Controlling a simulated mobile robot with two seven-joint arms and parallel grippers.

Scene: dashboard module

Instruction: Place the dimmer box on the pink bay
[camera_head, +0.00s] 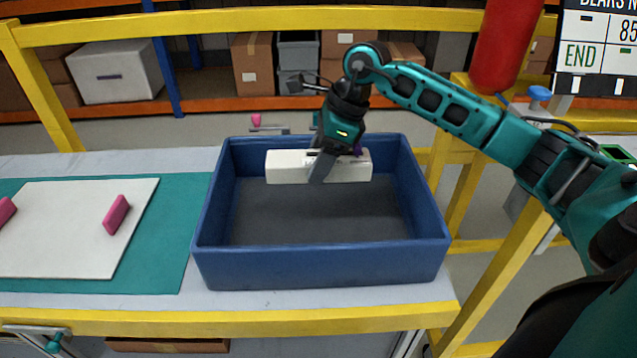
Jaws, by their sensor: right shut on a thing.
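The white dimmer box (345,170), a long block, is held in my right gripper (322,168) over the back part of a blue tote (320,268). The finger on the near side lies across the front of the box; the other finger is hidden behind it. A small purple patch shows at the top of the box by the gripper. The pink bay shows at the left as two pink blocks, one (116,214) at the right of a white panel (65,235) and one (6,211) cut by the picture's left edge. My left gripper is out of view.
The white panel lies on a teal mat (165,255) on the grey table, left of the tote. The tote's walls stand around the box's area, and its visible floor is empty. A yellow rail (230,322) runs along the table's front. Shelves with boxes stand behind.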

